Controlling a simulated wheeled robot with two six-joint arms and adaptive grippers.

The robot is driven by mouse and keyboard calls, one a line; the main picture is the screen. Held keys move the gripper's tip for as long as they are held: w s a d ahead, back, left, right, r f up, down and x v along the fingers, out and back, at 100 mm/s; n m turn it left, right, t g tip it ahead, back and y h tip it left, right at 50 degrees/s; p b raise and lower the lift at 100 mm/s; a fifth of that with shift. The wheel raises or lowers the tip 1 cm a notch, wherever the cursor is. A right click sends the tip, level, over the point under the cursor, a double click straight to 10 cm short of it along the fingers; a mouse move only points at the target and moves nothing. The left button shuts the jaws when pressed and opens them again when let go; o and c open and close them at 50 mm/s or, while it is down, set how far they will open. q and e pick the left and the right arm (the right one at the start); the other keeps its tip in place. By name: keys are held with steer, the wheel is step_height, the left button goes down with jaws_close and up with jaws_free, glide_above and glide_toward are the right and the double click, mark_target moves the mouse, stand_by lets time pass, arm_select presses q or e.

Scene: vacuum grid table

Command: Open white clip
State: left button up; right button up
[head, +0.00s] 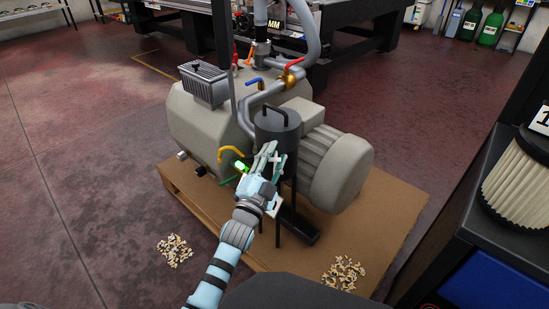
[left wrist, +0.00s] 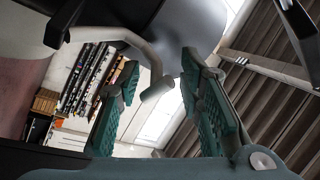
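My left gripper (head: 268,156) reaches up to the dark cylindrical canister (head: 278,128) on the pump. In the left wrist view its two teal fingers (left wrist: 160,72) stand apart. A pale bent rod, which looks like the white clip (left wrist: 152,62), curves down with its blunt end in the gap between the fingers. I see no finger closed on it, and I cannot tell whether it touches one. In the head view a small pale piece (head: 277,158) shows by the fingertips; the gripper partly hides this area. My right gripper is not in view.
The beige pump (head: 205,125) stands on a brown pallet (head: 385,225). A yellow hooked handle (head: 231,151) and a bright green piece (head: 242,166) are left of the gripper. A dark bench with a pleated filter (head: 518,185) stands at right. Loose bits (head: 174,250) lie on the floor.

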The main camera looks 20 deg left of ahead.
arm_select(q)
jaws_close()
steer(key=shift+s, duration=0.1)
steer(key=t, duration=0.1)
steer(key=s+m+t+h, duration=0.1)
steer(key=s+t, duration=0.1)
steer(key=shift+d+f+m+t, duration=0.35)
steer(key=shift+m+t, duration=0.05)
steer(key=shift+s+d+f+m+t+h, duration=0.15)
steer(key=shift+s+f+m+t+h, duration=0.1)
steer(key=shift+s+m+t+h, duration=0.3)
steer(key=shift+s+d+f+m+t+h, duration=0.1)
steer(key=shift+s+f+m+t+h, duration=0.2)
steer(key=shift+m+t+h, duration=0.45)
steer(key=shift+s, duration=0.1)
jaws_free()
steer(key=shift+r, duration=0.1)
steer(key=shift+h, duration=0.4)
